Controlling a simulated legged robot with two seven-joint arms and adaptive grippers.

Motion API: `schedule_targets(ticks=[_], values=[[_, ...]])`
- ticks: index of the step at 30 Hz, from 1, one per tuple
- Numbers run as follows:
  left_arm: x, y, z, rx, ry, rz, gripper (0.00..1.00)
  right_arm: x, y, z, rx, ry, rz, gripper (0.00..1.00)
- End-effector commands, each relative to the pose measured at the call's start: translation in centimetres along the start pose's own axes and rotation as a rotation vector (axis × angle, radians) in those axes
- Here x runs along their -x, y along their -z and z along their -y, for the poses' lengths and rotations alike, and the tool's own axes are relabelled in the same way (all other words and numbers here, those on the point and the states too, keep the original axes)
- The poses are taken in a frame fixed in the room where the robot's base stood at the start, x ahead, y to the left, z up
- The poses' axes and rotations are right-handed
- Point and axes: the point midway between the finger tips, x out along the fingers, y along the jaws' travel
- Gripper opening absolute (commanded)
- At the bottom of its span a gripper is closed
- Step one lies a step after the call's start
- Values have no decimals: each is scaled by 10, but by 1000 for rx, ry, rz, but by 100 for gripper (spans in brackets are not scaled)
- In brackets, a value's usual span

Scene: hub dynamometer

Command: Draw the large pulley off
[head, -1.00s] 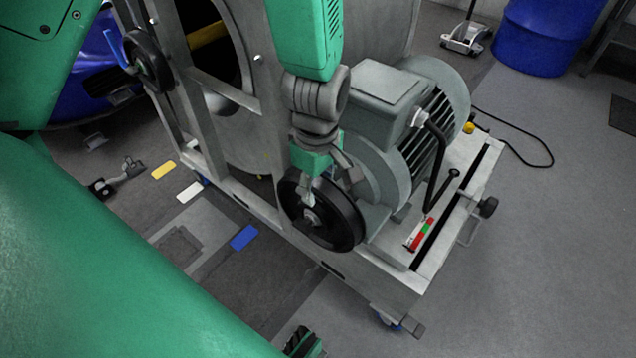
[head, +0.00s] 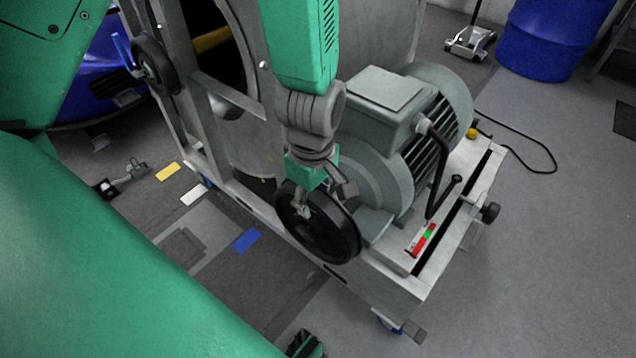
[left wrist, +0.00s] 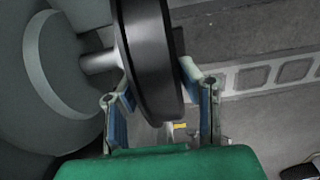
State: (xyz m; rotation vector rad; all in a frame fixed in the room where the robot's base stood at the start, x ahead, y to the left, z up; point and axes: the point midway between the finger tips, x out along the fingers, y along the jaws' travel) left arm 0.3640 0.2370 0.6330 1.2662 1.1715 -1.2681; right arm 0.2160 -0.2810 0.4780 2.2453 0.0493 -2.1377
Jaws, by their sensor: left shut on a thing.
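The large pulley (head: 345,245) is a black wheel at the near side of the grey motor (head: 385,105). My left gripper (head: 308,205) comes down over it from above and is shut on it. In the left wrist view the pulley (left wrist: 150,60) stands between the two fingers (left wrist: 158,100), its rim running down between them. A bare metal shaft (left wrist: 98,62) shows between the pulley and the round motor face (left wrist: 50,60). The pulley is still in line with this shaft; whether it is still on its end is hidden. My right gripper is not in view.
A smaller black pulley (head: 157,68) sits on the frame at the upper left.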

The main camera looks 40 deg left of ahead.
Motion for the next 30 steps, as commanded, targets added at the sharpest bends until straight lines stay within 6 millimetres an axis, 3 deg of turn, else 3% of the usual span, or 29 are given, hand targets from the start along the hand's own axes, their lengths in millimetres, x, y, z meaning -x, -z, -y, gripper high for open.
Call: schedule_targets(ticks=[30], values=[[1,0,43,1,0,1,0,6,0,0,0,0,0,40]])
